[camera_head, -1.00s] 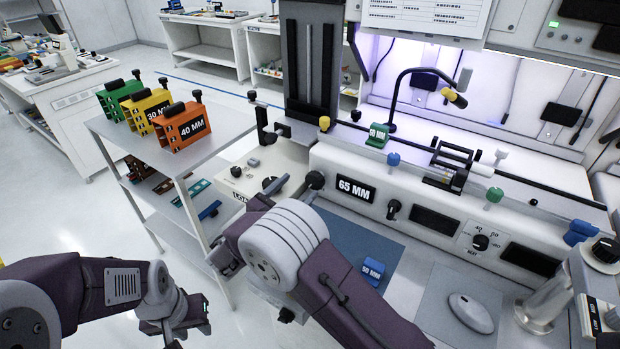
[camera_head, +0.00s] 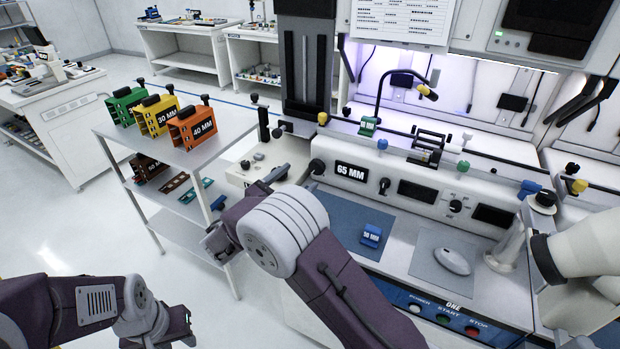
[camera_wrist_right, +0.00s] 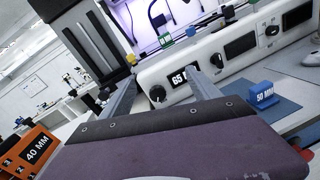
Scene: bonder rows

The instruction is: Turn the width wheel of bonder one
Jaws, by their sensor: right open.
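Bonder one (camera_head: 400,175) is the white machine with a "65 MM" display (camera_head: 351,171); the same display shows in the right wrist view (camera_wrist_right: 184,77). A round black knob (camera_head: 317,166) sits just left of the display, probably the width wheel; it also shows in the right wrist view (camera_wrist_right: 157,93). My right gripper (camera_head: 284,177) is open and empty, in front of the machine's left end. In the right wrist view its fingers (camera_wrist_right: 163,82) point toward the knob, apart from it as far as I can tell. My left gripper (camera_head: 186,326) is low at the left, its fingers unclear.
A shelf cart (camera_head: 165,150) at the left bears green, yellow "30 MM" and orange "40 MM" blocks (camera_head: 191,127). A blue "50 MM" block (camera_head: 371,235) lies on a blue mat (camera_head: 350,213). A mouse (camera_head: 452,260) is on a grey pad. POWER, START and STOP buttons (camera_head: 443,320) line the front.

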